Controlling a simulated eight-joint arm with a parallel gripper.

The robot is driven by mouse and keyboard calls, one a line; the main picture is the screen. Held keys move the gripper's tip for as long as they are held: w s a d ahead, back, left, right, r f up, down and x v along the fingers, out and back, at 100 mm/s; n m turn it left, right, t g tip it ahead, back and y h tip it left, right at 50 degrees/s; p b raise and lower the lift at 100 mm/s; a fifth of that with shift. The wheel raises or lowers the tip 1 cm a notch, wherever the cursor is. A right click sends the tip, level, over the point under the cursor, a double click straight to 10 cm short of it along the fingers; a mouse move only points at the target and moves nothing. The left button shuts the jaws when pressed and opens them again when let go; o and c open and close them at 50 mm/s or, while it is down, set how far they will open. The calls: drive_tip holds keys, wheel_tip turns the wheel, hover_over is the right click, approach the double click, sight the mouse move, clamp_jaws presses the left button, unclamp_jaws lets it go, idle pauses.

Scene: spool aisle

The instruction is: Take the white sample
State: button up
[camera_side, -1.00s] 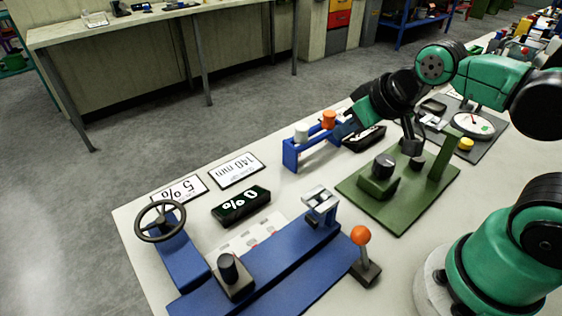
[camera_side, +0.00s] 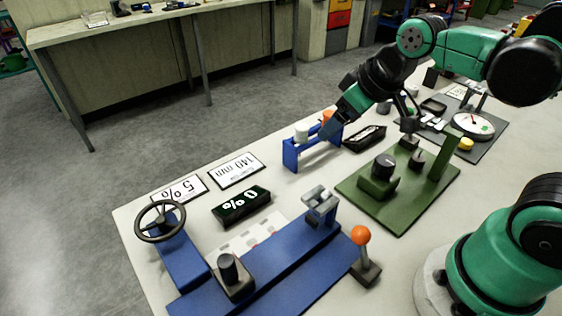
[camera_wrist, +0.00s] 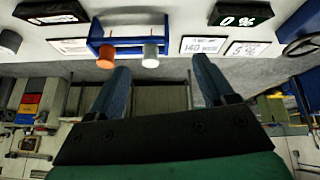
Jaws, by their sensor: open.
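The white sample (camera_side: 301,134) stands upright at the left end of a small blue rack (camera_side: 291,156). An orange sample (camera_side: 327,115) stands at the rack's right end, partly hidden behind my gripper. My gripper (camera_side: 328,128) is open and empty, tilted down to the left, close to the rack on the orange sample's side. In the wrist view, the white sample (camera_wrist: 150,56) appears between the two open fingers (camera_wrist: 162,64), a little beyond their tips. The orange sample (camera_wrist: 106,57) lies to the left, outside the left finger. The fingers do not visibly touch the white sample.
A green fixture with knobs (camera_side: 398,190) stands in front, and a blue bench device with a handwheel (camera_side: 160,221) stands left. Sign plates (camera_side: 236,170) and a 0 % display (camera_side: 241,205) lie between. Bare table surrounds the rack's front.

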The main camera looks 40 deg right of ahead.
sight(302, 126)
drive_tip(key=w+f+n+g, duration=0.1)
drive_tip(key=w+n+g, duration=0.1)
drive_tip(key=w+n, duration=0.1)
drive_tip(key=w+d+f+n+g, duration=0.1)
drive_tip(key=w+n+g, duration=0.1)
drive_tip(key=w+n, duration=0.1)
drive_tip(key=w+f+n+g, duration=0.1)
drive_tip(key=w+n+g, duration=0.1)
drive_tip(key=w+n, duration=0.2)
drive_tip(key=shift+w+d+n, duration=0.1)
drive_tip(key=shift+d+n, duration=0.2)
drive_tip(key=shift+d, duration=0.1)
drive_tip(key=shift+f, duration=2.8)
clamp_jaws()
